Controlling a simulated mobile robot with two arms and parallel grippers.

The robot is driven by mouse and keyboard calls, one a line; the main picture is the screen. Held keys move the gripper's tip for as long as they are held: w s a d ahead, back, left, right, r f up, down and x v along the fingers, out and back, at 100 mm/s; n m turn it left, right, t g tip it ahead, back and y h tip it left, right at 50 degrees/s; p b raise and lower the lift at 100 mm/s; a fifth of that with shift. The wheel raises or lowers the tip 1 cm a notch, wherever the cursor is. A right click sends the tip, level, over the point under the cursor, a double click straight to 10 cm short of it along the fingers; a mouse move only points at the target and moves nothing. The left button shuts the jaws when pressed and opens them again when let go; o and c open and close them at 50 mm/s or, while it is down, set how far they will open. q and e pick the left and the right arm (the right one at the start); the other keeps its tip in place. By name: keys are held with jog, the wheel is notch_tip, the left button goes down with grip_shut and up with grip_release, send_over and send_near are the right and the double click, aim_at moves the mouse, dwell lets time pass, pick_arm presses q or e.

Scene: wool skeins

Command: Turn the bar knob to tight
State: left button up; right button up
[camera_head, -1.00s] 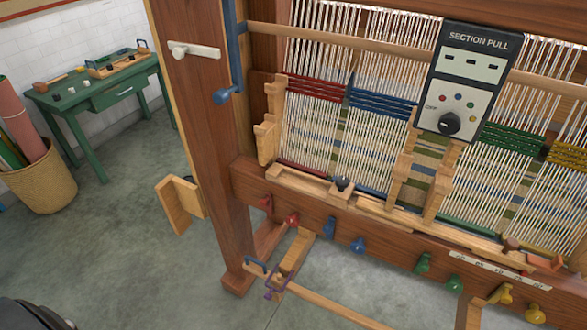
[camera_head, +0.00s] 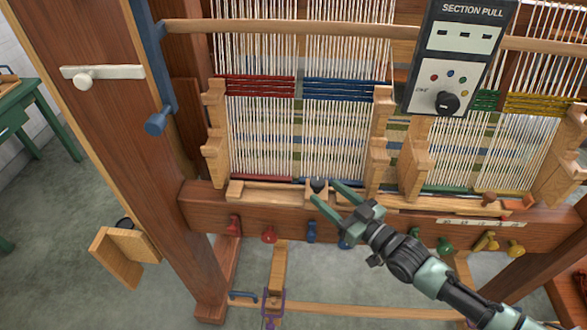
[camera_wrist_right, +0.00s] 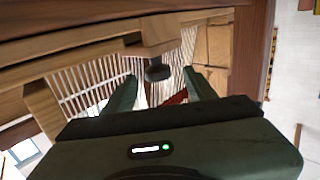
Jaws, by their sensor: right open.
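A small dark knob (camera_head: 318,185) stands on a wooden block on the loom's front ledge; I take it for the bar knob. In the right wrist view the dark knob (camera_wrist_right: 158,71) shows under its pale wooden block. My right gripper (camera_head: 323,191) reaches in from the lower right and is open, its fingertips close to the knob. In the right wrist view my right gripper (camera_wrist_right: 160,78) has its two fingers on either side of the knob, with gaps visible. I cannot read any tight mark. My left gripper is not in view.
A section pull panel (camera_head: 458,60) with a black dial hangs at upper right. Coloured pegs such as a red one (camera_head: 268,235) line the lower beam (camera_head: 200,208). A blue lever (camera_head: 160,120) and a white latch (camera_head: 100,73) are on the left. Wooden uprights flank the warp.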

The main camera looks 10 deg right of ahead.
jog(key=shift+w+r, duration=0.1)
jog(key=shift+w, duration=0.7)
jog(key=p+x, duration=0.1)
jog(key=x, duration=0.5)
jog(key=shift+s+a+r, duration=0.1)
jog(key=shift+s, duration=0.05)
jog(key=shift+w+a, duration=0.25)
jog(key=shift+w, duration=0.05)
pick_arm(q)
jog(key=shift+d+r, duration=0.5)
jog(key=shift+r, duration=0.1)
